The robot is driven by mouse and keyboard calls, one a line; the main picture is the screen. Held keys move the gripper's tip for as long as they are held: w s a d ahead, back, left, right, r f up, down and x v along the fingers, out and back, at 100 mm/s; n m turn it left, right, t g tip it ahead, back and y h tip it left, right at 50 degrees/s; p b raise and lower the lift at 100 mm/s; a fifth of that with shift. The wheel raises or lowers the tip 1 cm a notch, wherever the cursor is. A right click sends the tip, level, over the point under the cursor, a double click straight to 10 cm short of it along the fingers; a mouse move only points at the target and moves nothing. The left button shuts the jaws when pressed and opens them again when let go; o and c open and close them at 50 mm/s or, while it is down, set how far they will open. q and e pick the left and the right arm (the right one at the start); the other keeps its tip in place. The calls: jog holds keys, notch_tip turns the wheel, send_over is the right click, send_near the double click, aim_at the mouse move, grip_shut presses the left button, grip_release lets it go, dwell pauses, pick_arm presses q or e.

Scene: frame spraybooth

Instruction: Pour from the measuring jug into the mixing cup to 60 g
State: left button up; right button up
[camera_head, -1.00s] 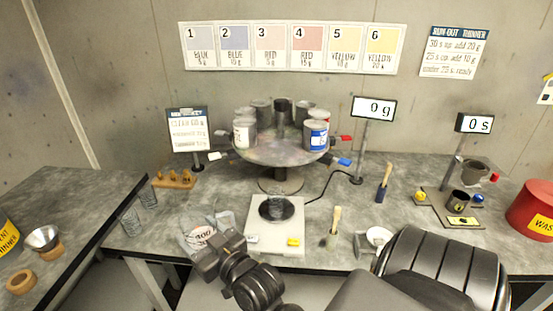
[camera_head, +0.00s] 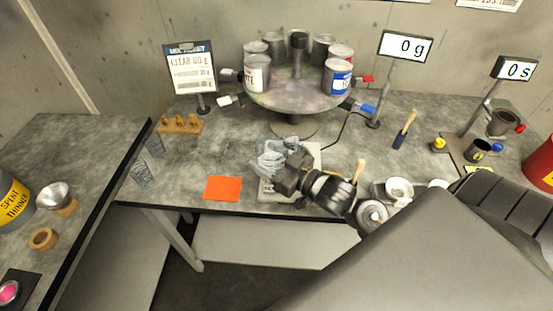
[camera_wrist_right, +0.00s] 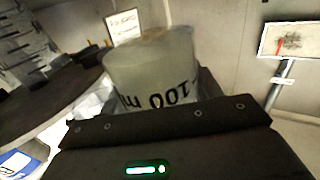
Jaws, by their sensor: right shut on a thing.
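My right gripper (camera_head: 285,165) is shut on the measuring jug (camera_head: 270,158), a translucent vessel. The jug fills the middle of the right wrist view (camera_wrist_right: 155,75), with "100 ml" printed on it upside down there. Gripper and jug are over the white scale (camera_head: 314,157) at the bench's front and hide most of it. I cannot make out the mixing cup; it may be hidden behind the jug. I cannot tell the jug's tilt or its fill level. The scale display (camera_head: 405,46) reads 0 g. My left gripper is not in view.
A round turntable with several cans (camera_head: 257,75) stands behind the scale. An orange sheet (camera_head: 223,188) lies left of it. Clear cups (camera_head: 140,173) stand at the left bench edge. A brush (camera_head: 404,130) and small white dishes (camera_head: 398,188) are to the right.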

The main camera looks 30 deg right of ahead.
jog(key=s+n+y, duration=0.1)
jog(key=d+f+g+y, duration=0.1)
jog(key=shift+s+n+y+p, duration=0.3)
jog(key=shift+s+n, duration=0.1)
jog(key=shift+s+a+f+g+y, duration=0.1)
jog(key=shift+s+f+g+y, duration=0.1)
jog(key=shift+s+g+y, duration=0.1)
jog(key=shift+n, duration=0.3)
jog(key=shift+w+r+p, duration=0.1)
jog(key=shift+r+p, duration=0.1)
jog(key=shift+p, duration=0.25)
jog(key=m+p, duration=0.1)
jog(key=p, duration=0.1)
jog(key=r+m+p, duration=0.1)
jog(key=m+p, duration=0.1)
jog(key=shift+w+d+r, duration=0.2)
jog(key=shift+w+d, duration=0.1)
jog(key=shift+d, duration=0.1)
jog(key=shift+w+d+m+p, duration=0.1)
jog(key=shift+m+p, duration=0.2)
jog(key=shift+p, duration=0.3)
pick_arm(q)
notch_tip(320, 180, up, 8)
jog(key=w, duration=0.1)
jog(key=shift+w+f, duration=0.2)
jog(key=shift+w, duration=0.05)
pick_arm(e)
jog(key=shift+g, duration=0.3)
